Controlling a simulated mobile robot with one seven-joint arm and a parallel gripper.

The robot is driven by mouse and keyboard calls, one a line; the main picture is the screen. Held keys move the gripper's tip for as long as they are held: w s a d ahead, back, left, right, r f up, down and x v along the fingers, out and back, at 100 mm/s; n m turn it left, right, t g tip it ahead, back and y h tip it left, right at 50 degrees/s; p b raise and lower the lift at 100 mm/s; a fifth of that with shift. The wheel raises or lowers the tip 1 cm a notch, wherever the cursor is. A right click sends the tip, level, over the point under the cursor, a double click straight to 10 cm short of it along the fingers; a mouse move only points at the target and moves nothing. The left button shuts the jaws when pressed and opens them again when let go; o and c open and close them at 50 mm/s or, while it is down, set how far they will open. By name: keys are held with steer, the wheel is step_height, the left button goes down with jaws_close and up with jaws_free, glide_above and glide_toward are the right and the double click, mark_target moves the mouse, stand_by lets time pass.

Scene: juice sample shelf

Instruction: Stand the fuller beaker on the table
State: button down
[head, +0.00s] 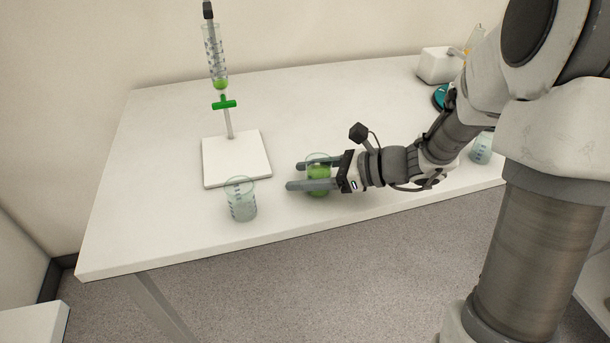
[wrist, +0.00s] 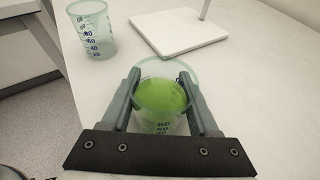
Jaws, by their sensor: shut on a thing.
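A glass beaker with green liquid (head: 319,186) is between the fingers of my gripper (head: 307,175) near the table's front edge. In the wrist view, my gripper (wrist: 162,92) is shut on this beaker (wrist: 160,115), one finger on each side. The beaker is upright; I cannot tell whether its base touches the table. A second beaker (head: 241,200) stands on the white table (head: 340,95) to the left of my gripper. It looks empty or nearly so, and also shows in the wrist view (wrist: 92,30). A third beaker (head: 481,149) stands at the right, partly hidden by my arm.
A stand with a white base plate (head: 236,160) holds a burette with green liquid (head: 217,65) behind the beakers. A white box (head: 438,65) and a teal item (head: 439,97) are at the back right. The middle back of the table is clear.

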steer(key=shift+f, duration=0.2)
steer(key=shift+c, duration=0.7)
jaws_free()
steer(key=shift+r, duration=0.15)
